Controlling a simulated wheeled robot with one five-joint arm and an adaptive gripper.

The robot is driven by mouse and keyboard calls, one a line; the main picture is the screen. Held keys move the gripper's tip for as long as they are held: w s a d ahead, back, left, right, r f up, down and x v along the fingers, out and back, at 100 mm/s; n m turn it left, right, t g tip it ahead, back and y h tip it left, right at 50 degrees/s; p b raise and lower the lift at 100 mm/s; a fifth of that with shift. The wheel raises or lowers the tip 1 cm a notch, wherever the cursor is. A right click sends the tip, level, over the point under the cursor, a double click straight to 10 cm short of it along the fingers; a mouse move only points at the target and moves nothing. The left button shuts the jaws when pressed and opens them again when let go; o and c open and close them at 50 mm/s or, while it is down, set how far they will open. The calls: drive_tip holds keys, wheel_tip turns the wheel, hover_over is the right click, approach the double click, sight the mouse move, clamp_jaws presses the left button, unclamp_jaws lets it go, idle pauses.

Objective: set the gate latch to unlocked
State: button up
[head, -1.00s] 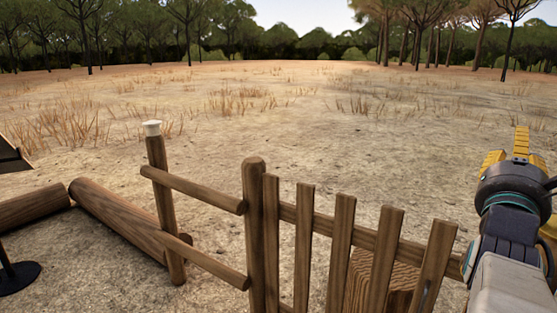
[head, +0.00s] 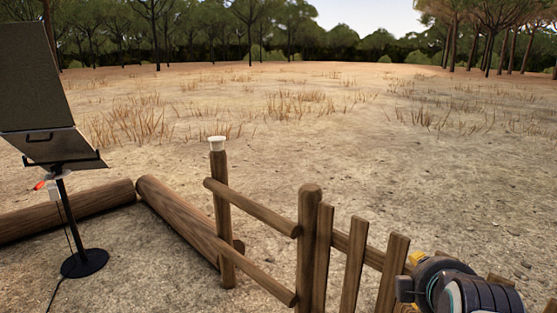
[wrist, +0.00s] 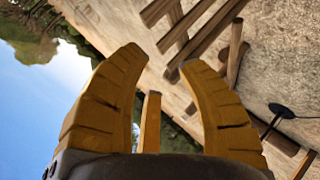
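The wooden picket gate (head: 352,265) stands at the lower right of the head view, beside a thick round-topped post (head: 309,245). My arm covers its right part. I cannot make out a latch in either view. My gripper (head: 415,262) is in front of the gate's right side in the head view, mostly hidden behind my wrist. In the wrist view my gripper (wrist: 160,62) has its yellow fingers spread with nothing between them. The gate's pickets (wrist: 185,22) show beyond the fingertips, tilted in that view, and apart from them.
A rail fence runs left from the gate to a thin post with a white cap (head: 217,143). Logs (head: 70,212) lie on the ground behind it. A black stand with a dark panel (head: 35,85) is at the left. Open dry ground lies beyond.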

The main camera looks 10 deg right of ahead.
drive_tip(key=s+a+f+m+g+y+p, duration=0.2)
drive_tip(key=s+a+m+y+p, duration=0.1)
drive_tip(key=a, duration=0.5)
drive_tip(key=shift+s+a+m+g+p, duration=0.35)
drive_tip(key=shift+s+m+g+p, duration=0.05)
drive_tip(key=shift+s, duration=0.15)
drive_tip(key=shift+o, duration=0.5)
drive_tip(key=s+a+f+m+g+y+p, duration=0.1)
drive_tip(key=s+a+m+g+y+p, duration=0.1)
drive_tip(key=s, duration=0.5)
drive_tip(key=a+m+g+p, duration=0.1)
drive_tip(key=a+m, duration=0.1)
drive_tip(key=a, duration=0.1)
drive_tip(key=shift+s+a, duration=0.15)
drive_tip(key=shift+a, duration=0.1)
drive_tip(key=shift+o, duration=0.9)
drive_tip(key=shift+s+a+f+m+g, duration=0.2)
drive_tip(key=shift+s+a+m+g, duration=0.1)
drive_tip(key=shift+s+g, duration=0.25)
drive_tip(key=shift+d, duration=0.1)
